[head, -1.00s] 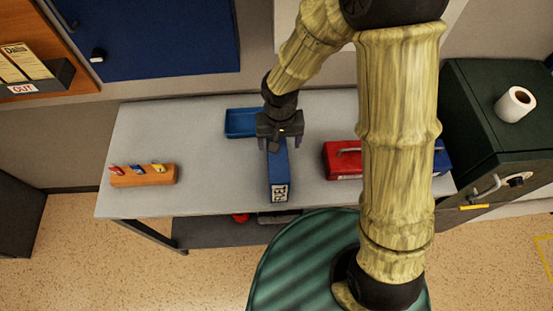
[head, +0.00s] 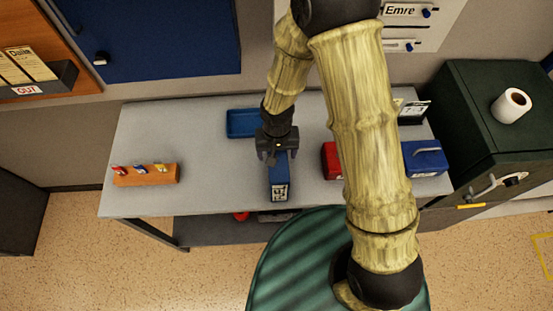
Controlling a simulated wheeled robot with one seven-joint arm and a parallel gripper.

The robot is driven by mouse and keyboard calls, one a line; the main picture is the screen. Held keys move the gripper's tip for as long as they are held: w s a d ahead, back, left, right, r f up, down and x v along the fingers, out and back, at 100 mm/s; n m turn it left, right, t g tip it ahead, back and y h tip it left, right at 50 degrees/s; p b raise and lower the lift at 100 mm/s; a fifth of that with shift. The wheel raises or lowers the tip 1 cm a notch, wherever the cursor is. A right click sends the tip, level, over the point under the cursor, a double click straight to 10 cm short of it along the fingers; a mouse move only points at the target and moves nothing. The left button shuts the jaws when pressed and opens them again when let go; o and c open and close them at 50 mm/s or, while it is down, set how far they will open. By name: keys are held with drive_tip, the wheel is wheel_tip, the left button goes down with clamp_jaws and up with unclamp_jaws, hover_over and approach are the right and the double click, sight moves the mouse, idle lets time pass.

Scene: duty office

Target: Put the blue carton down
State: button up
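The carton's base is at or very close to the tabletop; a small gap cannot be ruled out. My gripper hides part of the carton's top and back.
A blue tray (head: 242,123) lies behind and left of the carton. An orange block with coloured tags (head: 146,175) is at the left. A red box (head: 331,160), partly behind my arm, and a blue toolbox (head: 424,158) are at the right.

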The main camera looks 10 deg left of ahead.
idle(0.5)
clamp_jaws()
